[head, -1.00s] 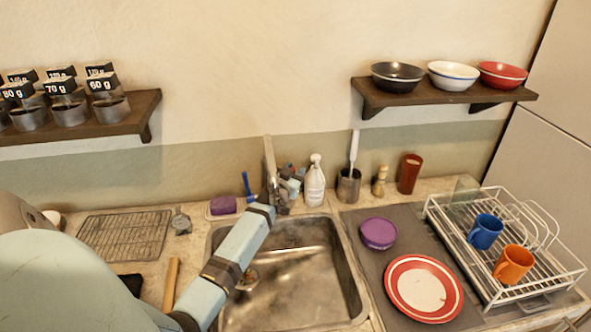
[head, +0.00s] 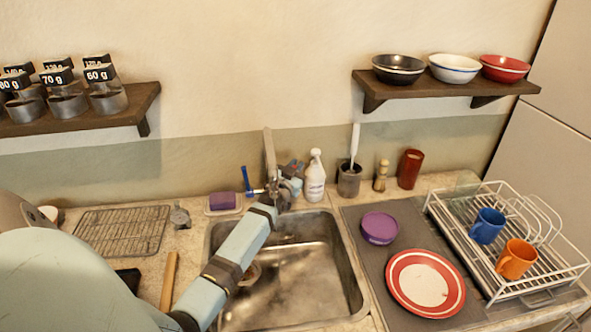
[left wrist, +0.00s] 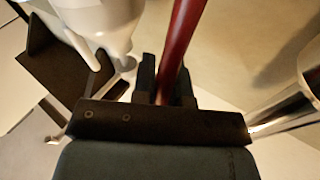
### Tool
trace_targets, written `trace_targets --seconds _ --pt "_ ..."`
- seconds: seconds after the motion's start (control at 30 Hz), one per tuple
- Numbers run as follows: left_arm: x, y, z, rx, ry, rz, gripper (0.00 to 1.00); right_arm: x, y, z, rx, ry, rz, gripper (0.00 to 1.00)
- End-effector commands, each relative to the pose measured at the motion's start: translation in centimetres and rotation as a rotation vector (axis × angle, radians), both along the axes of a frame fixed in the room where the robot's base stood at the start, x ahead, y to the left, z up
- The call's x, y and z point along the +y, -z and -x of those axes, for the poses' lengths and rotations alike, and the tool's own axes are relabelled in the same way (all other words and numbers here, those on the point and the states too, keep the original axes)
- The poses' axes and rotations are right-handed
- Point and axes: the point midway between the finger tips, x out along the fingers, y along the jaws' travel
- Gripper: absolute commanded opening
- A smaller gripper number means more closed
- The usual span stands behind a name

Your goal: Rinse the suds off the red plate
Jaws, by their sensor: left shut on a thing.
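The red plate (head: 426,284), with a red rim and a pale centre with a few marks, lies flat on the grey mat right of the sink. I cannot tell whether the pale centre is suds. My left gripper (head: 291,172) is at the back of the sink beside the metal tap (head: 270,155), well away from the plate. In the left wrist view, its fingers (left wrist: 165,82) are shut on a dark red bar (left wrist: 184,35). The bar may be the tap's lever; its ends are hidden. My right gripper is not in view.
The steel sink (head: 310,265) looks empty. A white bottle (head: 315,178) stands close right of my left gripper. A purple bowl (head: 380,228) sits on the mat (head: 362,262). A white dish rack (head: 560,262) holds blue and orange mugs. A shelf (head: 400,92) with bowls hangs above.

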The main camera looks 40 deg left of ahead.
Motion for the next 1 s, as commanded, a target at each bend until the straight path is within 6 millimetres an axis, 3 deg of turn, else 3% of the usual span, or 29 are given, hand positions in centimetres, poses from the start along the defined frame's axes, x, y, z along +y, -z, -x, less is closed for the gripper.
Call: trace_targets --seconds 0.1,0.37,0.4,0.5,0.83,1.0 --pt "-0.3 0.2 0.3 -0.029 0.000 -0.037 0.00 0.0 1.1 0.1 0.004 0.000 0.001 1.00" --pt "-0.4 0.0 0.3 -0.033 0.000 -0.040 0.00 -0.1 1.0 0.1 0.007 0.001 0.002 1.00" --pt "-0.4 0.0 0.3 -0.033 0.000 -0.040 0.20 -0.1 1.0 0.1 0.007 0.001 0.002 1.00" --pt "-0.4 0.0 0.3 -0.032 0.000 -0.039 0.39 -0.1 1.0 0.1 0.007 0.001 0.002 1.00" --pt "-0.5 0.0 0.6 -0.031 0.000 -0.038 0.39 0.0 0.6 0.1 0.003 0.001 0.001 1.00" --pt "-1.2 0.2 2.8 -0.027 0.001 -0.036 0.39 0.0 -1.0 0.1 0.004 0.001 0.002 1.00"
